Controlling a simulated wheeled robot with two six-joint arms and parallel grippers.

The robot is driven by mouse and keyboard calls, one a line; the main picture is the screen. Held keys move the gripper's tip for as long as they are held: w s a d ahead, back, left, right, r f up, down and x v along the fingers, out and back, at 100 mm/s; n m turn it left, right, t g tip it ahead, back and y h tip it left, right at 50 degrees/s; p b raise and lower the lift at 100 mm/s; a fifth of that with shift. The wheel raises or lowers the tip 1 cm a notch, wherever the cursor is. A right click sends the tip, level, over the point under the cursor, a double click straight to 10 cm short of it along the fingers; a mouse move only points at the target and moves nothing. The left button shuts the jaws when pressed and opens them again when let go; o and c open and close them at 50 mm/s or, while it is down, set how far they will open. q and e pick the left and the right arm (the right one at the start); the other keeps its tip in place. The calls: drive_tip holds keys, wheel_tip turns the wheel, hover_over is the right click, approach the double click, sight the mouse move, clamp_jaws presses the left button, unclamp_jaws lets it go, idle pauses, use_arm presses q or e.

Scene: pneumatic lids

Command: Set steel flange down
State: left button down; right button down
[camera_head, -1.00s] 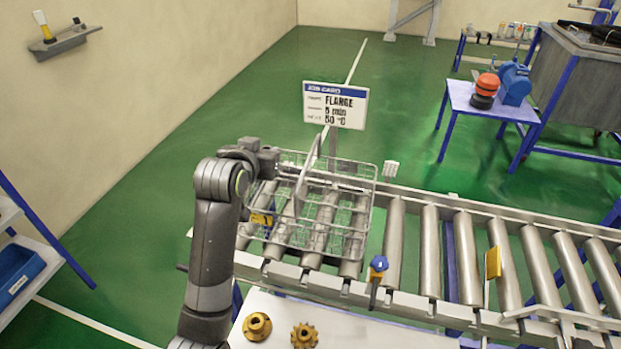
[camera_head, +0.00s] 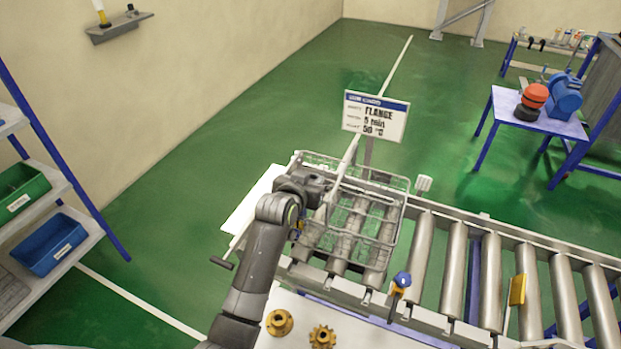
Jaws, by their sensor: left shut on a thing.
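My right gripper is out of view.
A brass flange (camera_head: 279,322) and a brass gear (camera_head: 322,337) lie on the white table in front. A blue-topped part (camera_head: 401,282) and a yellow flag (camera_head: 517,290) stand along the conveyor. Shelves with a green bin (camera_head: 22,190) and a blue bin (camera_head: 50,243) are at the left.

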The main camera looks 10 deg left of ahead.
use_arm(q)
drive_tip(key=shift+s+f, duration=0.1)
drive_tip(key=shift+f, duration=0.5)
drive_tip(key=c, duration=1.1)
unclamp_jaws()
drive_tip(key=shift+s+f, duration=0.1)
drive_tip(key=shift+f, duration=0.2)
drive_tip(key=shift+d+r, duration=0.1)
drive_tip(key=shift+r, duration=0.7)
drive_tip(key=shift+s+f, duration=0.1)
drive_tip(key=shift+s, duration=0.2)
drive_tip(key=v, duration=0.3)
drive_tip(key=b+v, duration=0.1)
drive_tip(key=v, duration=0.3)
drive_tip(key=b+v, duration=0.1)
drive_tip(key=v, duration=0.3)
drive_tip(key=shift+r, duration=0.45)
